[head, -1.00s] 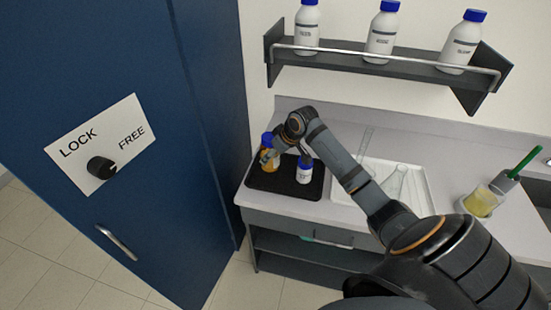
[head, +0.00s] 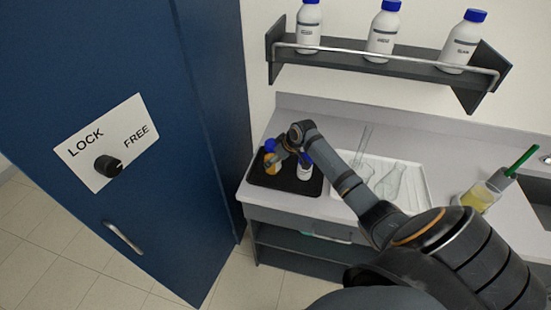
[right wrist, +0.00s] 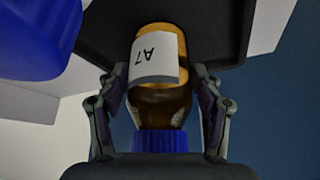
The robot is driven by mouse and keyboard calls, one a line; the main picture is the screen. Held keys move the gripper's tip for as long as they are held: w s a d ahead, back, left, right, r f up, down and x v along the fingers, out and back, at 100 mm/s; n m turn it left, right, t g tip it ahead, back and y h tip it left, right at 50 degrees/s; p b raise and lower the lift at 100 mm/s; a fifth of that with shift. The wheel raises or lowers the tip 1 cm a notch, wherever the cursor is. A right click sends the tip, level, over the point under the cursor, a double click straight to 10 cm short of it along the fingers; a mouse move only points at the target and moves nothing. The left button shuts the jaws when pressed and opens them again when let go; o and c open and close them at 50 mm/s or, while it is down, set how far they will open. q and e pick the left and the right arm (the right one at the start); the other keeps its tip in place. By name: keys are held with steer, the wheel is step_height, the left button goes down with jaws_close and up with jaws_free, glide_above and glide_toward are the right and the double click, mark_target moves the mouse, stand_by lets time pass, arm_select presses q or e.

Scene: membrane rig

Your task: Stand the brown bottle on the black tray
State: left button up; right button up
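The brown bottle (head: 270,158) has a blue cap and stands upright on the left part of the black tray (head: 277,183). In the right wrist view the brown bottle (right wrist: 160,90) shows its label "A7", with the dark tray (right wrist: 222,30) beyond its base. My right gripper (head: 277,160) is at the bottle. In the wrist view its fingers (right wrist: 160,78) lie on both sides of the bottle, apart, with narrow gaps visible. My left gripper is not in view.
A white bottle (head: 304,170) with a blue cap stands on the tray's right part, close to my right gripper; its cap (right wrist: 35,35) looms in the wrist view. A white tray (head: 415,190) with glassware is further right. A shelf (head: 345,58) with bottles hangs above.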

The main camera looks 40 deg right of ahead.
steer(key=o, duration=0.3)
steer(key=shift+r, duration=0.25)
steer(key=shift+b+v, duration=0.65)
steer(key=shift+v, duration=5.25)
